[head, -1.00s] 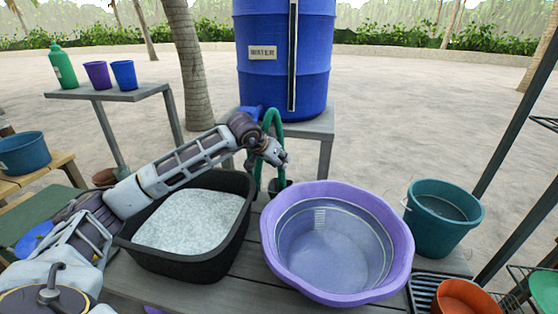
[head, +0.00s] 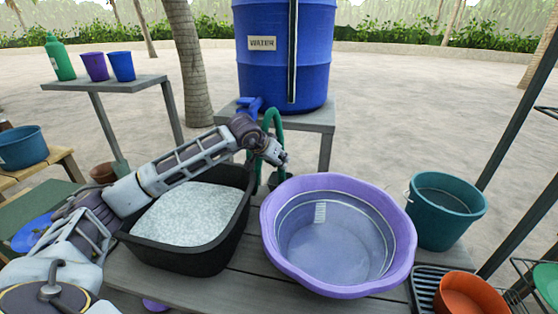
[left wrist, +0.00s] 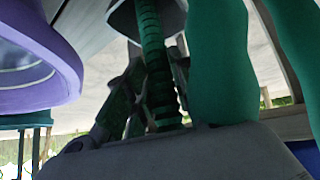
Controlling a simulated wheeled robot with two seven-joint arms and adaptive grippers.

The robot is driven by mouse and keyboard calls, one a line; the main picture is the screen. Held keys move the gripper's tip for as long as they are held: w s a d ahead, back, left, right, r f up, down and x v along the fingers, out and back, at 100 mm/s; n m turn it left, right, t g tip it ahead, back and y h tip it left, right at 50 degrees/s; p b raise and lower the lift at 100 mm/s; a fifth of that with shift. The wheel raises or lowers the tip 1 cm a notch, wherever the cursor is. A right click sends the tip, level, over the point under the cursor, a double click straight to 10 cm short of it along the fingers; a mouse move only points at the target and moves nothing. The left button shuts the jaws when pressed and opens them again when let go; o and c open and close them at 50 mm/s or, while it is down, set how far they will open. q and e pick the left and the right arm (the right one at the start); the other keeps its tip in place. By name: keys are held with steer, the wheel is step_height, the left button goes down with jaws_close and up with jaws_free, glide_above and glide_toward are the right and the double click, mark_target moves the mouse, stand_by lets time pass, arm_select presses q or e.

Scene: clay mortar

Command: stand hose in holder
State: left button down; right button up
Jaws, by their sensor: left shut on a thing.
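The green hose (head: 272,118) rises from behind my left gripper and bends over in an arch in front of the blue barrel. My left gripper (head: 276,158) is shut on the hose, behind the purple basin. In the left wrist view the ribbed part of the hose (left wrist: 155,62) runs between the fingers (left wrist: 150,105), with thick smooth green lengths beside it. A grey, cup-like holder (left wrist: 122,18) is at the top of that view, and the ribbed hose overlaps it. I cannot tell how deep the end sits. In the head view the holder is mostly hidden. My right gripper is out of view.
A purple basin (head: 402,262) and a black tub (head: 190,258) of pale material flank the gripper on the table. A teal bucket (head: 440,225) stands right. The blue water barrel (head: 285,75) stands behind on a grey stand (head: 315,120).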

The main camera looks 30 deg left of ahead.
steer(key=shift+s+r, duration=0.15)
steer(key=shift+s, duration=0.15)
arm_select(q)
steer(key=c, duration=1.1)
jaws_free()
steer(key=shift+c, duration=0.2)
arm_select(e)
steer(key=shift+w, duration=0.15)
arm_select(q)
steer(key=shift+o, duration=0.2)
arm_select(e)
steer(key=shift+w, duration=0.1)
arm_select(q)
steer(key=o, duration=0.5)
steer(key=shift+o, duration=1.3)
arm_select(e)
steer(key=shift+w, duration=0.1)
